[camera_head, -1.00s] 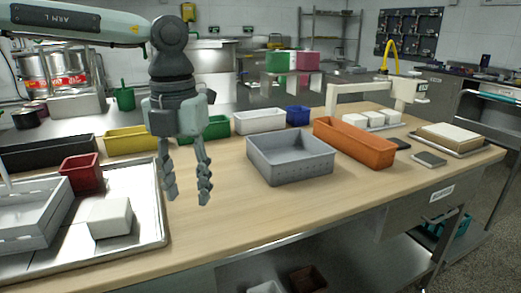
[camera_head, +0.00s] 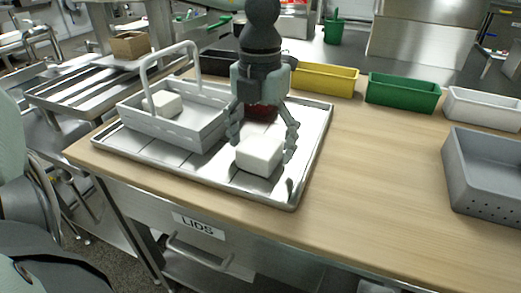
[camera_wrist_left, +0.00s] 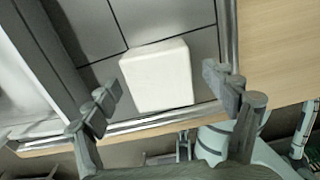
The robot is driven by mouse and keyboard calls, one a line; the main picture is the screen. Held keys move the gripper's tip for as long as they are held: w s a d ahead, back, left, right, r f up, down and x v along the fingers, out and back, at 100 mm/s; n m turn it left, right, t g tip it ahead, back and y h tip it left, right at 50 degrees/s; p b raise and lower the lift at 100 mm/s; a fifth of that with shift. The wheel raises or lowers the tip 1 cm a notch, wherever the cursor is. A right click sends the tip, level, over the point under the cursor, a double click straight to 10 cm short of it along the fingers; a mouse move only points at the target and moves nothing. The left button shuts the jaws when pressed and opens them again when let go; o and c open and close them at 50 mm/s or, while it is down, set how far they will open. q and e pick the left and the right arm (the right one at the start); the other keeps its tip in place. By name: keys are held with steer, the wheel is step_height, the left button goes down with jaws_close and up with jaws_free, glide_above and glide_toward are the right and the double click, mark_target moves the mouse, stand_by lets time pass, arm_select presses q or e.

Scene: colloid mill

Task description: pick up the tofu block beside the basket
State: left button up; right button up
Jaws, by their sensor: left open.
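The white tofu block (camera_head: 260,154) lies on the metal tray (camera_head: 292,190), to the right of the grey handled basket (camera_head: 190,133). Another white block (camera_head: 163,103) sits inside the basket. My left gripper (camera_head: 262,150) points down over the tofu block, its fingers open on either side of it. In the left wrist view the tofu block (camera_wrist_left: 158,76) lies ahead of and between the open fingertips (camera_wrist_left: 162,88), with gaps on both sides. I cannot tell whether the fingers touch the block. My right gripper is not in view.
A dark red bin (camera_head: 262,112) stands just behind the gripper. Yellow (camera_head: 326,79), green (camera_head: 403,93) and white (camera_head: 482,108) bins line the back. A grey perforated bin (camera_head: 485,172) stands at the right. The wooden table (camera_head: 375,170) between is clear.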

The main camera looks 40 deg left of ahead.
arm_select(q)
steer(key=shift+s+f, duration=0.1)
steer(key=shift+f, duration=0.45)
steer(key=c, duration=0.9)
steer(key=shift+r, duration=0.1)
